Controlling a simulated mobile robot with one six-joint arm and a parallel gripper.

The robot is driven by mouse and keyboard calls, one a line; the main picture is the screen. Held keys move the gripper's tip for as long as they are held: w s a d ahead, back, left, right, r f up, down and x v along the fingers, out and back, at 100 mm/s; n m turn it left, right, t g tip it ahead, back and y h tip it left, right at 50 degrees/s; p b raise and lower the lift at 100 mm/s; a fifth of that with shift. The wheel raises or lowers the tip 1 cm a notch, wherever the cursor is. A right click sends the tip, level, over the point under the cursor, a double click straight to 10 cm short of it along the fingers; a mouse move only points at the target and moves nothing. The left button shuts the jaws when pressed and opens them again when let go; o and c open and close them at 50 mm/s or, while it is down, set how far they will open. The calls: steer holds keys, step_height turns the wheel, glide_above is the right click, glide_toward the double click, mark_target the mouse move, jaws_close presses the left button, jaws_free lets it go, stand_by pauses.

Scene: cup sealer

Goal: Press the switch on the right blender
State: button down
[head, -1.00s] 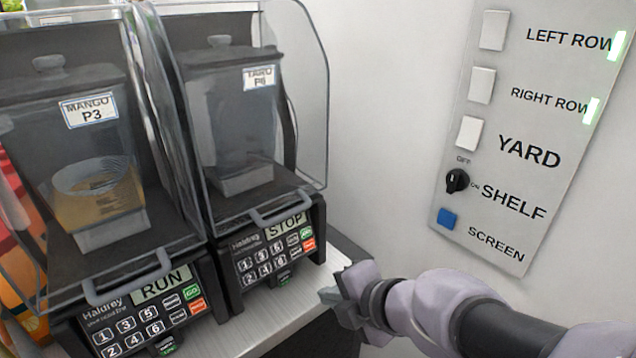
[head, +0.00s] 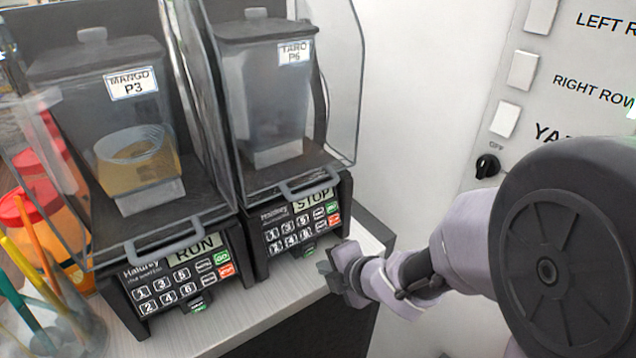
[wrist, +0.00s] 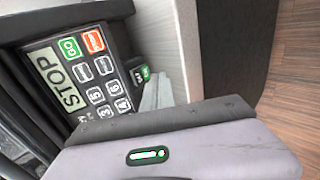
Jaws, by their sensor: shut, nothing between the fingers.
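The right blender (head: 264,85), labelled TARO P6, stands under a clear hood. Its base panel shows STOP on the display (head: 314,199), with number keys, a green GO key (head: 332,207) and a red key (head: 334,220). A small green-marked switch (head: 309,249) sits low on the base front. The wrist view shows that switch (wrist: 144,73) beside the keypad. My gripper (head: 326,270) is shut and empty, just in front and to the right of the switch. In the wrist view its fingers (wrist: 157,92) point close to the switch; whether they touch it I cannot tell.
The left blender (head: 105,75), labelled MANGO P3, shows RUN on its display (head: 180,247). A cup of coloured sticks (head: 60,330) and red-lidded bottles (head: 30,205) stand at the far left. A wall panel with switches (head: 522,70) is at right. The counter edge (head: 378,232) lies near my gripper.

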mark_target(309, 248)
steer(key=shift+w+a+r, duration=0.25)
steer(key=shift+w+a, duration=0.25)
steer(key=shift+w, duration=0.25)
steer(key=shift+w+a+r, duration=0.2)
steer(key=shift+w+a, duration=0.3)
steer(key=shift+w, duration=0.2)
steer(key=shift+r+p, duration=0.1)
steer(key=shift+p, duration=0.25)
steer(key=shift+w+a+r+p, duration=0.15)
steer(key=shift+r+p, duration=0.25)
steer(key=shift+p, duration=0.55)
steer(key=shift+w+f+g, duration=0.1)
steer(key=shift+f+g, duration=0.2)
steer(key=shift+f, duration=0.05)
steer(key=shift+r+p, duration=0.7)
steer(key=shift+r, duration=0.1)
